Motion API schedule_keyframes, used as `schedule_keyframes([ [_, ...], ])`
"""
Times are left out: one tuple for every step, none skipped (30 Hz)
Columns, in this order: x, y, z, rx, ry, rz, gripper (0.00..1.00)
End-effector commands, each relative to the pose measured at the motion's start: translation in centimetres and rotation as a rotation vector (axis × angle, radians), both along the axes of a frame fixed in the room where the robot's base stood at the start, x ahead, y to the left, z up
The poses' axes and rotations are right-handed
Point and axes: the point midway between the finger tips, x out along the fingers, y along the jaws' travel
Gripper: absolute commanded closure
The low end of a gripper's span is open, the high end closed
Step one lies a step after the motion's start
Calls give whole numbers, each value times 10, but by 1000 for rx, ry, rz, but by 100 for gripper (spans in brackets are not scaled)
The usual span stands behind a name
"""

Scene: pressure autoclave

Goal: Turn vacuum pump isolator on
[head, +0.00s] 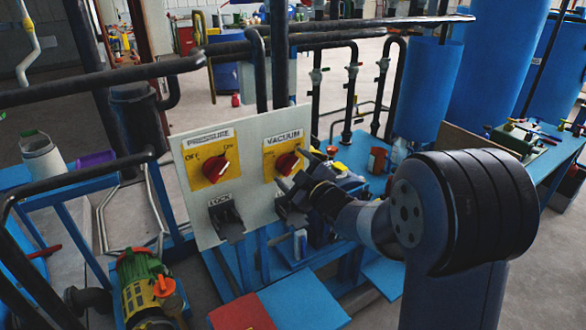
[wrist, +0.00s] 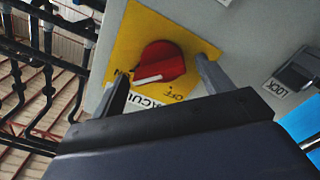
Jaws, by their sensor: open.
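The vacuum isolator is a red rotary knob (head: 287,164) on a yellow plate under the VACUUM label, on the right of the pale panel (head: 246,205). In the wrist view the red knob (wrist: 165,60) shows a white pointer mark on its lower left side. OFF is legible below the knob there; the left finger partly covers the plate's left side. My gripper (head: 293,168) is at the vacuum plate. In the wrist view my gripper (wrist: 161,66) is open, one finger on each side of the knob. I cannot tell whether either finger touches it.
A similar red pressure isolator knob (head: 215,168) sits left on the same panel. Black LOCK fittings hang below both, one near my gripper (head: 290,212). Thick dark pipes (head: 100,80) cross above and left of the panel. Blue tanks (head: 427,88) stand behind right.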

Motion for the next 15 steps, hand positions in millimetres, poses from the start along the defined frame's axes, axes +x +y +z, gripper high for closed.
schedule_keyframes([
  [-3,-3,-1,0,0,-1,25],
  [-5,-5,-1,0,-1,-2,25],
  [-10,-8,-1,-1,-1,-3,25],
  [-13,-10,-1,0,-2,-3,25],
  [-18,-13,-1,0,-2,-3,25],
  [-24,-17,-1,0,-2,-2,25],
  [-29,-21,-1,0,-2,-4,25],
  [-33,-24,-1,0,-2,-4,25],
  [-40,-28,-1,1,-1,-4,25],
  [-45,-31,-1,0,-2,-4,25],
  [-50,-35,-1,0,-2,-4,25],
  [-55,-39,0,1,-3,-4,25],
  [-60,-42,-1,0,-2,-4,25],
  [-64,-44,-1,0,-2,-4,25],
  [-69,-48,-1,1,-2,-4,25],
])
